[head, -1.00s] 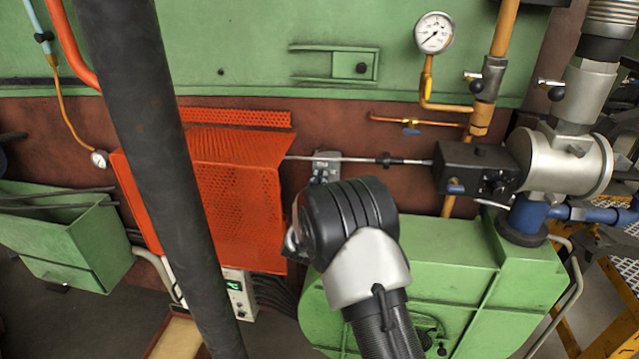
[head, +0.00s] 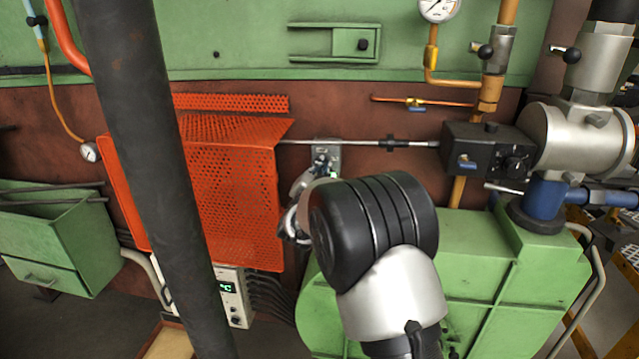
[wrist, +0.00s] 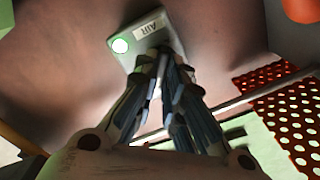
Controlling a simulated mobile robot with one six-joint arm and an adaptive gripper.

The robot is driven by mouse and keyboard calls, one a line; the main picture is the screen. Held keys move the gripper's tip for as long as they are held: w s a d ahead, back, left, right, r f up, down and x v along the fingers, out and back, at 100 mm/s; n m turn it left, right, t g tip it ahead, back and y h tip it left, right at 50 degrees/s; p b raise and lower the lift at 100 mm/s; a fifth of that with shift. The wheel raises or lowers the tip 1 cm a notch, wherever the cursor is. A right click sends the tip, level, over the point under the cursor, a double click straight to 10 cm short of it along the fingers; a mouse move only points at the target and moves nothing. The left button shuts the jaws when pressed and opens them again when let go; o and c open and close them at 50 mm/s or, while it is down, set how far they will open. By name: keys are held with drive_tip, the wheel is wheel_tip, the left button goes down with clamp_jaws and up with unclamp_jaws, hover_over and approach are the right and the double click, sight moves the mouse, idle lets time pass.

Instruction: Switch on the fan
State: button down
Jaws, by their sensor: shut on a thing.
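A small grey switch box (head: 327,151) is on the brown wall, right of the orange perforated guard. In the wrist view the box (wrist: 163,40) has a label reading "AIR" (wrist: 149,24), seen upside down, and a round green lamp (wrist: 120,45) that looks bright. My gripper (wrist: 166,60) has its fingertips close together against the lower part of the box face. It is shut on the box's switch, which the fingers hide. In the head view my gripper (head: 321,166) reaches up to the box, partly hidden by my wrist. No fan is recognisable.
The orange perforated guard (head: 235,190) stands close on the left. A thin metal rod (head: 350,143) crosses just over the box to a black actuator (head: 484,150). A green housing (head: 480,270) lies below right. A controller with a green display (head: 229,290) sits lower left.

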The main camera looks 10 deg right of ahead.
drive_tip(key=shift+m+b, duration=1.2)
drive_tip(key=shift+m, duration=0.8)
drive_tip(key=c, duration=1.7)
unclamp_jaws()
drive_tip(key=v, duration=1.2)
drive_tip(key=shift+d, duration=0.1)
